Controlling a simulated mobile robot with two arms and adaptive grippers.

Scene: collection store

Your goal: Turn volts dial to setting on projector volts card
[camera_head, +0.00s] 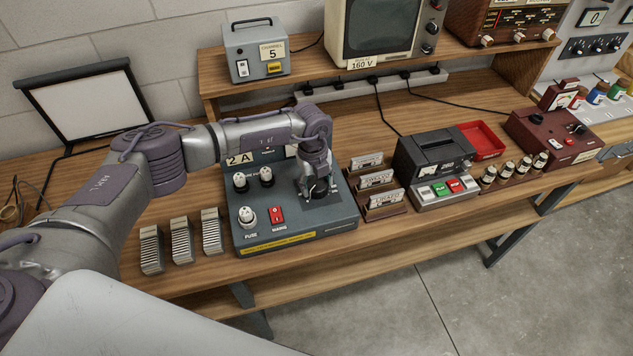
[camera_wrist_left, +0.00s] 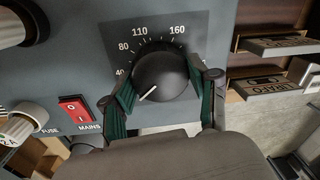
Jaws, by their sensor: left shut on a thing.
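The volts dial (camera_wrist_left: 166,70) is a round black knob on the grey-blue panel of the supply unit (camera_head: 345,222). Its white pointer line aims to the lower left, below the printed 40. Marks for 40, 80, 110 and 160 are readable; the right part of the scale is hidden. My left gripper (camera_head: 318,188) is over the dial, its green-padded fingers on both sides of the knob in the left wrist view (camera_wrist_left: 162,88), shut on it. A card reading 160 V (camera_head: 362,63) is under the screen set; its top line is too small to read. My right gripper is out of view.
The unit also carries a red mains switch (camera_head: 276,214), a white fuse cap (camera_head: 247,216) and a 2 A card (camera_head: 239,159). A shelf runs behind.

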